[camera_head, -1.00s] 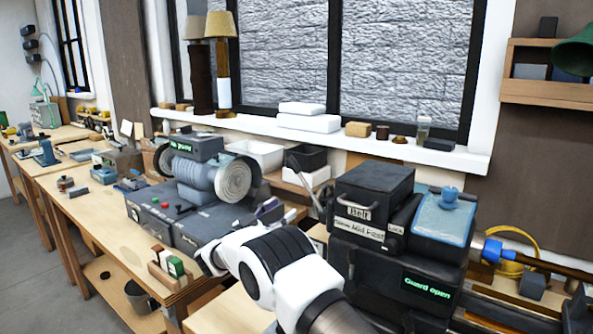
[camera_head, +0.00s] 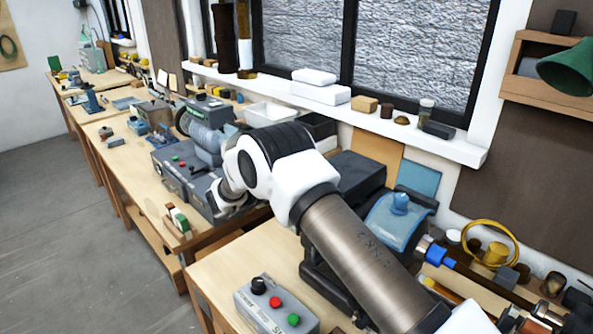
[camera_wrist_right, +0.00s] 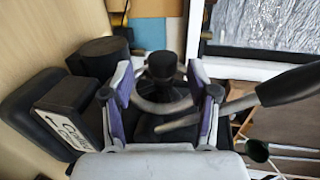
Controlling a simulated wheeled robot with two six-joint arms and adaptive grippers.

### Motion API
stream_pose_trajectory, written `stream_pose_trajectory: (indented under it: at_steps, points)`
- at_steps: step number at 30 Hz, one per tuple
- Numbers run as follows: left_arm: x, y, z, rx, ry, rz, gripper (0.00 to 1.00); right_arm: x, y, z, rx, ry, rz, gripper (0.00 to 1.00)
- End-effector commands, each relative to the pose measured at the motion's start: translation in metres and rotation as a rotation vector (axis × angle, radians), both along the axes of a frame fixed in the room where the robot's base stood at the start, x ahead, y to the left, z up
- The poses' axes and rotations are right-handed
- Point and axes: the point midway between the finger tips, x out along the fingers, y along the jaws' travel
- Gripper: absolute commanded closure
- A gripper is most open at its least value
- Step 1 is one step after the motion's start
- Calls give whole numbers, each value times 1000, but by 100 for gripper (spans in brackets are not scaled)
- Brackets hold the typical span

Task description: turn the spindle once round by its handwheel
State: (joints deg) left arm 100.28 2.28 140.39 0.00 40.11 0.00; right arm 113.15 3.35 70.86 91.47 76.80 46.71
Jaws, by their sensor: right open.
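In the right wrist view, my right gripper (camera_wrist_right: 160,73) is open, its two purple-lined fingers apart. A dark round knob (camera_wrist_right: 161,66) and a curved grey bar (camera_wrist_right: 158,106) show between and beyond the fingers. The bar may be part of the handwheel; I cannot tell whether the fingers touch it. In the head view, my right arm reaches across to the grey machine (camera_head: 172,171) with red and green buttons, and its wrist hides the gripper there. The machine's grey cylindrical housing (camera_head: 207,137) is partly visible. The spindle is not clearly visible. My left gripper is not in view.
In the wrist view, a block with a clutch label (camera_wrist_right: 66,124) stands left, and a dark-gripped lever (camera_wrist_right: 285,86) reaches in from the right. In the head view, a button box (camera_head: 274,308) stands at the front. A blue-topped machine (camera_head: 398,222) stands right of my arm.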

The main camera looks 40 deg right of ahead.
Motion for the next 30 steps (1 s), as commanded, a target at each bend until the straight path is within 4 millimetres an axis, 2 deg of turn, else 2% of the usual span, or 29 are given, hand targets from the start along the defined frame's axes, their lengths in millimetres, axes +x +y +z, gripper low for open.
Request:
stream_pose_trajectory:
  at_steps: [1, 4, 7, 15, 20, 21, 30]
  points:
    - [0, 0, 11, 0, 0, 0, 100, 0, -12, 4, 1, 1, -4, 41]
    - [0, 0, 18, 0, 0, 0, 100, 2, -27, 4, 0, 1, -2, 41]
    - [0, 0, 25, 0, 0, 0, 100, 3, -33, 1, -1, 2, 0, 41]
    - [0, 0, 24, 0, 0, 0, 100, 3, -35, -3, -1, 1, 1, 41]
    - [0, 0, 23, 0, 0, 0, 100, 3, -34, -3, -1, 1, 1, 98]
    - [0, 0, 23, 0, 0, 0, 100, 3, -35, -3, -1, 1, 1, 100]
    - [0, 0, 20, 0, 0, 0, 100, 4, -34, -4, -9, -1, 2, 100]
